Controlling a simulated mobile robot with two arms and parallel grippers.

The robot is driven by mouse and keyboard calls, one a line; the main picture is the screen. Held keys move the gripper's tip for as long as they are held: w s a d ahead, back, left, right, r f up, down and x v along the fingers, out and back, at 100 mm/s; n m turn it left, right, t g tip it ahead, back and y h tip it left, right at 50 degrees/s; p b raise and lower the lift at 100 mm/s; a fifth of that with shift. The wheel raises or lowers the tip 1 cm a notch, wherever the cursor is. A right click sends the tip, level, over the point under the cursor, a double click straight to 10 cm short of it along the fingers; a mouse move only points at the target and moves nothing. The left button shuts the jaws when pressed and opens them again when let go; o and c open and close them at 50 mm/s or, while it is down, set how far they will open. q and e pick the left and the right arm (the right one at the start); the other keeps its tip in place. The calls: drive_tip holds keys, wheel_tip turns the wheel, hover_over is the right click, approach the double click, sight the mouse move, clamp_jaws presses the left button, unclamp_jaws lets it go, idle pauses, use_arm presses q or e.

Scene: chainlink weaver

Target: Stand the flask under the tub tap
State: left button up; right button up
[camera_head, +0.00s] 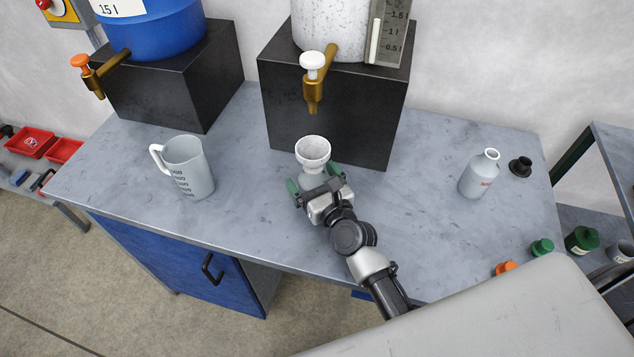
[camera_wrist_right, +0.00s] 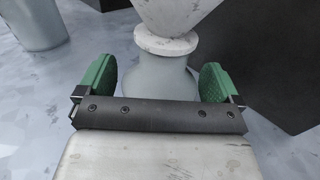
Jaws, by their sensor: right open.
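A grey flask (camera_wrist_right: 160,78) stands upright on the bench with a white speckled funnel (camera_head: 313,150) on its mouth. The funnel's lower part also shows in the wrist view (camera_wrist_right: 170,25). The white speckled tub (camera_head: 328,30) sits on a black block and has a brass tap (camera_head: 314,95) with a white knob. In the head view the funnel lies below the tap's spout; I cannot tell whether it is exactly beneath. My right gripper (camera_head: 314,181) is open, its green fingers on either side of the flask, with gaps visible in the wrist view. My left gripper is out of view.
A measuring jug (camera_head: 188,168) stands at left. A blue barrel (camera_head: 155,28) with an orange-knobbed tap sits on another black block (camera_head: 175,85). At right are a labelled bottle (camera_head: 480,174), a black cap (camera_head: 520,165), and green (camera_head: 542,247) and orange (camera_head: 505,268) stoppers.

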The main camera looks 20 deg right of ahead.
drive_tip(key=s, duration=0.4)
drive_tip(key=s+d+b, duration=0.1)
drive_tip(key=s, duration=0.3)
drive_tip(key=s+d+b, duration=0.1)
drive_tip(key=s, duration=0.2)
drive_tip(key=shift+s+d+r, duration=0.1)
drive_tip(key=shift+s+r, duration=0.05)
drive_tip(key=shift+s, duration=0.25)
